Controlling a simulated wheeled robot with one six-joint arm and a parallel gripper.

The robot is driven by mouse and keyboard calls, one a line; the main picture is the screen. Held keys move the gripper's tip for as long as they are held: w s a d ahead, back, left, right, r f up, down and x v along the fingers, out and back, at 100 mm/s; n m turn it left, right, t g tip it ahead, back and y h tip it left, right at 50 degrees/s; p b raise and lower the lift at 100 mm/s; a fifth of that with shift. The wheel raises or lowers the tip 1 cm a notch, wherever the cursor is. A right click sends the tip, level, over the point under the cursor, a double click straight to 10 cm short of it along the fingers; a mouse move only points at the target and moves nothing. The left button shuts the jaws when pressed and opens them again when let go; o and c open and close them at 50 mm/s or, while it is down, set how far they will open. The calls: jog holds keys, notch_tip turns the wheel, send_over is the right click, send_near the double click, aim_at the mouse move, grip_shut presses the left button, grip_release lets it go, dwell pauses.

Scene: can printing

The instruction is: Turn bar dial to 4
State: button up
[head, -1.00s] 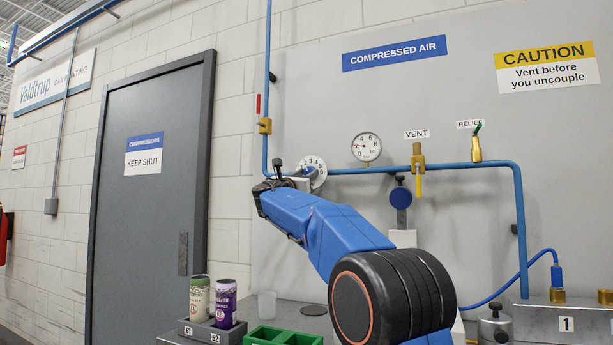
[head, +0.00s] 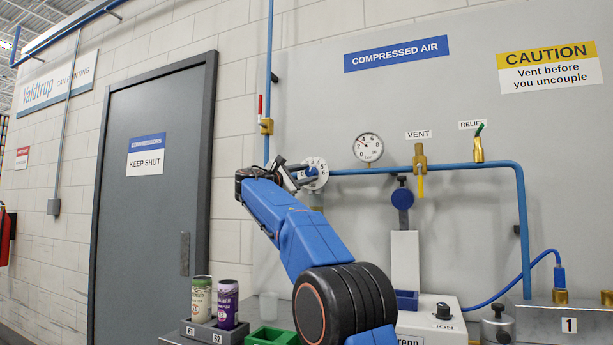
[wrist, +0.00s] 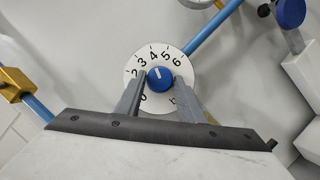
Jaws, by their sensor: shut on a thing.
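The bar dial is a round white plate (wrist: 172,50) with black numbers and a blue knob (wrist: 159,82) at its centre. In the wrist view, the white mark on the knob points up, close to the 4; I cannot tell if it is exactly on it. My gripper (wrist: 160,80) has one finger on each side of the knob and is shut on it. In the head view, my gripper (head: 300,172) reaches the dial plate (head: 319,172) from the left and hides most of the knob.
A round pressure gauge (head: 368,147) sits right of the dial on the blue pipe (head: 460,165). The brass vent valve (head: 420,160) and relief valve (head: 478,149) are farther right. Below stand two cans in a grey holder (head: 215,333) and a green tray (head: 272,337).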

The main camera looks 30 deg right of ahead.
jog(key=shift+m+g, duration=0.3)
jog(key=shift+m, duration=0.3)
jog(key=shift+c, duration=0.3)
jog(key=shift+r, duration=0.1)
jog(key=o, duration=0.9)
jog(key=shift+o, duration=0.2)
jog(key=shift+s+a, duration=0.15)
jog(key=shift+a, duration=0.35)
jog(key=v, duration=1.6)
jog(key=shift+a, duration=0.1)
